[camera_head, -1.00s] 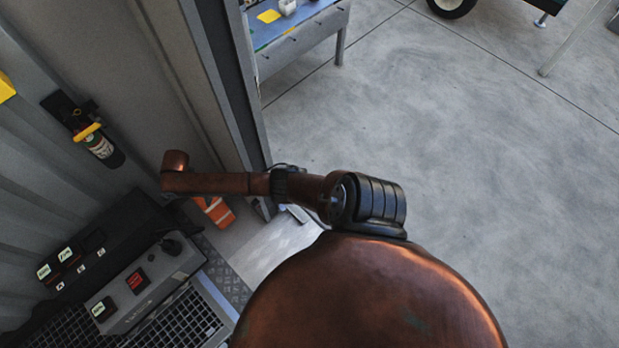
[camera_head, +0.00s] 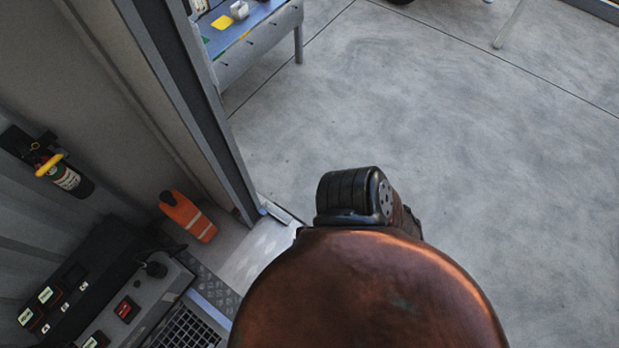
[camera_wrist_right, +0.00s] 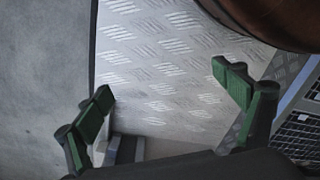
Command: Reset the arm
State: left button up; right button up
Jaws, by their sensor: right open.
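My right gripper (camera_wrist_right: 165,98) shows in the right wrist view, its two green-padded fingers spread wide apart. Nothing is between them; beyond them lies a bright metal tread plate (camera_wrist_right: 155,60). Neither gripper is visible in the head view. There, a large copper-brown rounded body with a black ribbed joint at its top fills the bottom middle; it looks like my own. Most of the arm is hidden behind it.
A grey door frame (camera_head: 200,100) separates the container from open concrete floor (camera_head: 450,130). Left are a fire extinguisher (camera_head: 68,180), an orange container with pale bands (camera_head: 188,217) and a control panel (camera_head: 130,308). A blue-topped workbench (camera_head: 250,38) stands beyond the doorway.

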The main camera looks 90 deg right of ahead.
jog(key=s+f+n, duration=0.1)
jog(key=s, duration=0.5)
jog(key=shift+f+g, duration=0.15)
jog(key=shift+g, duration=0.25)
